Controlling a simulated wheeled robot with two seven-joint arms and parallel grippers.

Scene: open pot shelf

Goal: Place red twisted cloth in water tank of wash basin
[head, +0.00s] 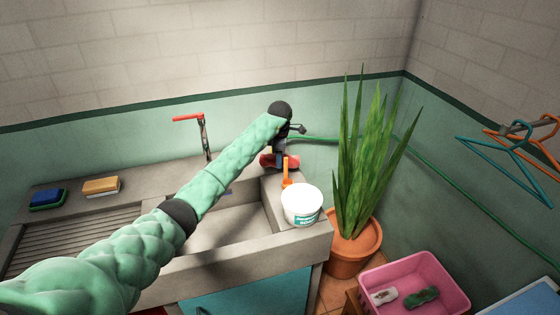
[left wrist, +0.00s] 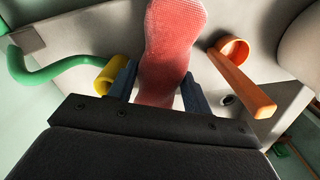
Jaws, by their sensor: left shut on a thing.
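The red twisted cloth (left wrist: 172,45) is between the two fingers of my left gripper (left wrist: 158,92), which is shut on it. In the head view the red cloth (head: 266,160) shows partly behind my left gripper (head: 281,158), at the back right ledge of the wash basin. I cannot tell whether the cloth still touches the ledge. The wash basin (head: 318,238) is grey, and its water tank (head: 235,228) lies in front of the gripper, partly hidden by my left arm. My right gripper is not in view.
A white tub (head: 301,203) and an orange-handled item (head: 287,172) stand close to the gripper on the right ledge. A green hose (left wrist: 50,68) with a yellow end lies beside it. A red-handled tap (head: 204,135) rises behind the tank. A potted plant (head: 354,250) stands right.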

